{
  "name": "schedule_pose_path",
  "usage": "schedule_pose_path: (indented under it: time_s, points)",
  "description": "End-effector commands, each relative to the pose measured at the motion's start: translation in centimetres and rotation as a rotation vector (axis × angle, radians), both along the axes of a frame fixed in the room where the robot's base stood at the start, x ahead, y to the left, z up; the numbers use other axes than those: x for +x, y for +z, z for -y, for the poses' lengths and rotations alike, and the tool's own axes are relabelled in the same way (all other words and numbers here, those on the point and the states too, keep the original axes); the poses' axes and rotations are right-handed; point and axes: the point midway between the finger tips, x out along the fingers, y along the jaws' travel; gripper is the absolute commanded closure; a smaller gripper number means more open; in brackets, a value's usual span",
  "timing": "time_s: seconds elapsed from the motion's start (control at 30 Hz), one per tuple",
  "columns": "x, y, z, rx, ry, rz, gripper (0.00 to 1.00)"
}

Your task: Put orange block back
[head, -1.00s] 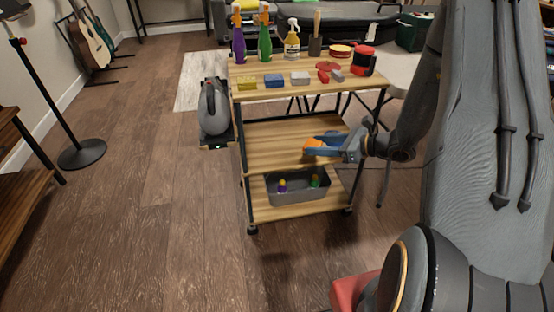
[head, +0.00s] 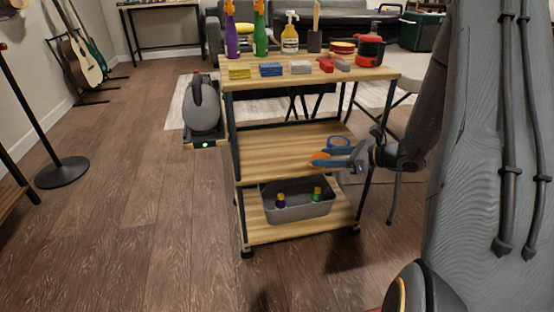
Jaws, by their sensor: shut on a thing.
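The orange block (head: 320,156) shows in the head view between the blue fingers of my gripper (head: 324,160), partly hidden by them. My gripper is shut on it, in front of the right part of the cart's middle shelf (head: 268,150). Whether the block touches that shelf cannot be told. On the cart's top shelf (head: 285,81), a yellow block (head: 239,72), a blue block (head: 271,69), a grey block (head: 300,67) and a red piece (head: 326,65) sit in a row along the front.
Bottles, including a purple one (head: 232,38) and a green one (head: 261,35), stand behind the blocks. A red and black container (head: 369,50) stands at the top right. A grey bin (head: 297,211) with bottles sits on the bottom shelf.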

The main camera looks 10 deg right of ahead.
Motion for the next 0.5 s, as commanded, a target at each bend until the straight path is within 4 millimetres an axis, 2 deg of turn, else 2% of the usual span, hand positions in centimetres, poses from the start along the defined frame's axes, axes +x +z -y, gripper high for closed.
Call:
schedule_pose_path:
  time_s: [0.5]
  points:
    - [8.8, -0.2, -8.9, -0.002, 0.006, 0.002, 0.76]
